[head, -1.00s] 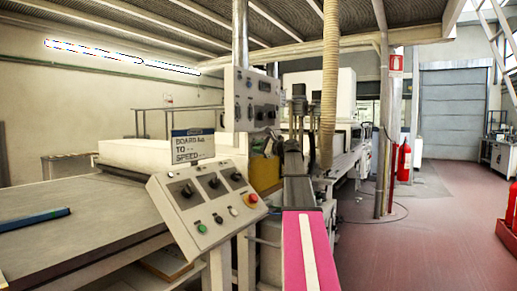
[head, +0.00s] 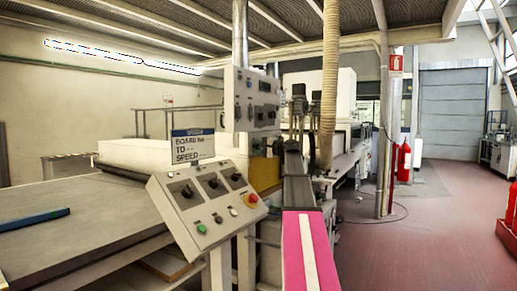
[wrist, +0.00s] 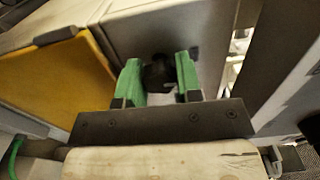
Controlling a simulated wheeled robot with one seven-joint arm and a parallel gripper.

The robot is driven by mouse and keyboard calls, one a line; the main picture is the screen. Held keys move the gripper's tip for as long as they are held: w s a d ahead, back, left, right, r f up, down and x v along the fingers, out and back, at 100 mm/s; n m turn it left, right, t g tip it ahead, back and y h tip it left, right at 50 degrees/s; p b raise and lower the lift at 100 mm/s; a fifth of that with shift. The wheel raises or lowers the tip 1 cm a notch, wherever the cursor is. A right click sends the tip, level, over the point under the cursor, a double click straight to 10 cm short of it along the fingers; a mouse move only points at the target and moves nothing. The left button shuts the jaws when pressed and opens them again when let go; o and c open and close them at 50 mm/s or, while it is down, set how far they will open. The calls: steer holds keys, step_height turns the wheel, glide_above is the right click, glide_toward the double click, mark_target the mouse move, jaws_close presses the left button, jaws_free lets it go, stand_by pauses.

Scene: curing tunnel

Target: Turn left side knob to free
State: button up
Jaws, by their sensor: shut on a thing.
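A black knob (wrist: 158,72) sticks out from a grey machine face in the wrist view. The green fingers of my gripper (wrist: 159,80) stand on either side of it, and the jaws are shut on it. Its marker and exact angle are too dark and blurred to read. In the head view I cannot make out the gripper or this knob.
A yellow panel (wrist: 55,85) lies left of the knob. In the head view, a sloped control panel (head: 207,238) with dials and buttons stands in front, below a sign (head: 193,147). Open red floor (head: 435,235) lies to the right.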

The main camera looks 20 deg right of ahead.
stand_by(0.4)
steer(key=o, duration=0.9)
steer(key=shift+o, duration=0.2)
steer(key=shift+s, duration=0.1)
steer(key=v, duration=1)
steer(key=shift+s+d, duration=0.25)
steer(key=shift+d, duration=0.1)
